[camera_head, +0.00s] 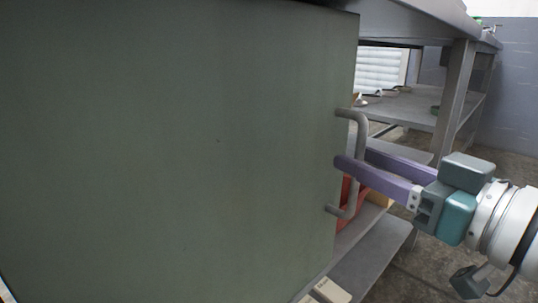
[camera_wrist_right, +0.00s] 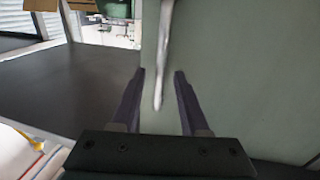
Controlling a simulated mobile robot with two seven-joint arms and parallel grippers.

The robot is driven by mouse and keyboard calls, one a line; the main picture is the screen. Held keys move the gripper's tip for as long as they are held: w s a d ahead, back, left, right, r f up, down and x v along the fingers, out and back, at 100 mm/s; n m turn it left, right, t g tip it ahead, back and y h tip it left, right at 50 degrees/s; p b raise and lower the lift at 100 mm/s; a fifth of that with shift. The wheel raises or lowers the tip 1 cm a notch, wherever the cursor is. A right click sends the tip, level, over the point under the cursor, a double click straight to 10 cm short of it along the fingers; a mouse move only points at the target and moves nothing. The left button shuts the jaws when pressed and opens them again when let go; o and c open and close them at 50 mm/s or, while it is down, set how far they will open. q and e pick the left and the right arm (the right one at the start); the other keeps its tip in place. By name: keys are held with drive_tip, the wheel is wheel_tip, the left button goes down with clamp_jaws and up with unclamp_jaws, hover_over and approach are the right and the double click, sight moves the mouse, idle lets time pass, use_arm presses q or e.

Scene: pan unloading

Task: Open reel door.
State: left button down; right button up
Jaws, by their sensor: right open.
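A large grey-green door (camera_head: 180,140) fills the left and middle of the head view. A grey bar handle (camera_head: 361,125) stands near its right edge. My right gripper (camera_head: 352,157) comes in from the right, open, its purple fingers at the handle's middle. In the right wrist view the handle (camera_wrist_right: 162,60) runs down between the two open fingers (camera_wrist_right: 160,80), with the door (camera_wrist_right: 240,60) behind and to the right. I cannot tell if a finger touches the handle. My left gripper is not in view.
A metal table with shelves (camera_head: 410,108) stands behind the door at the right. A red item (camera_head: 349,192) shows behind the handle, and pale boxes (camera_head: 330,291) lie low at the bottom. Concrete floor (camera_head: 425,262) shows at lower right.

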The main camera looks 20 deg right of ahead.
clamp_jaws()
idle(1.3)
